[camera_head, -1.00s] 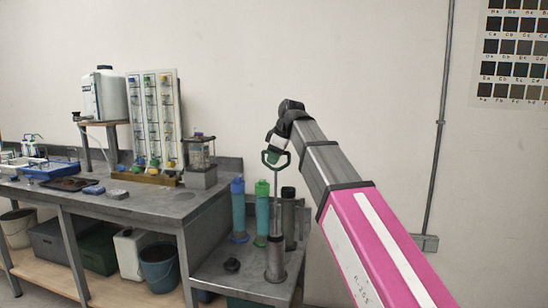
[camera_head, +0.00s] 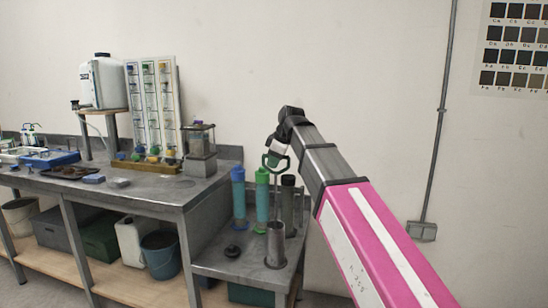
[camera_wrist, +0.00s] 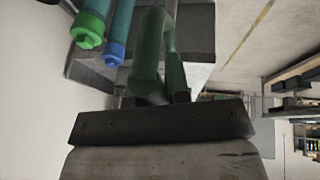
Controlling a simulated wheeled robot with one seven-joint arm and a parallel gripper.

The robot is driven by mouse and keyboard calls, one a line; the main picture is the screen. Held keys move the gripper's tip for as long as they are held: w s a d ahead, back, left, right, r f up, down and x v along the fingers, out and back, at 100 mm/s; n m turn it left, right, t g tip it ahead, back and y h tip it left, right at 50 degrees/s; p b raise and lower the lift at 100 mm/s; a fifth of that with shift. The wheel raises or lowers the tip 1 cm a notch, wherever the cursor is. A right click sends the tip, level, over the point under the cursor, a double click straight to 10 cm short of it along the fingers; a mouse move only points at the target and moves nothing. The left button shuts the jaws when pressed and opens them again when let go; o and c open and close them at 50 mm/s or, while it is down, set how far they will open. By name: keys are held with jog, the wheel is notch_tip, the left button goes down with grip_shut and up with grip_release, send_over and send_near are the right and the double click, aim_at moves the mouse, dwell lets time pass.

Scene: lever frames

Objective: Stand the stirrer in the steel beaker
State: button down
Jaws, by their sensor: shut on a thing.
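The stirrer (camera_head: 266,164) has a green loop handle and a thin grey shaft that hangs roughly upright. My gripper (camera_head: 279,150) is shut on the handle. The steel beaker (camera_head: 276,248), a grey upright cylinder, stands on the low side table directly below. The shaft runs down to the beaker's mouth in the head view; its lower end is hidden, apparently inside. In the wrist view the green handle (camera_wrist: 150,50) fills the space in front of the dark gripper body, and the beaker cannot be made out.
Blue-topped (camera_head: 238,190) and green-topped (camera_head: 262,195) cylinders and a dark grey cylinder (camera_head: 289,203) stand close behind the beaker. A small black object (camera_head: 232,251) lies left of it. A higher workbench (camera_head: 150,189) with lab gear stands to the left.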

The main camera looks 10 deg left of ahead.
jog(key=shift+f, duration=0.8)
notch_tip(320, 180, down, 7)
dwell(1.0)
jog(key=shift+f, duration=0.2)
notch_tip(320, 180, down, 2)
jog(key=shift+f, duration=0.1)
dwell(0.4)
jog(key=c, duration=1)
grip_release()
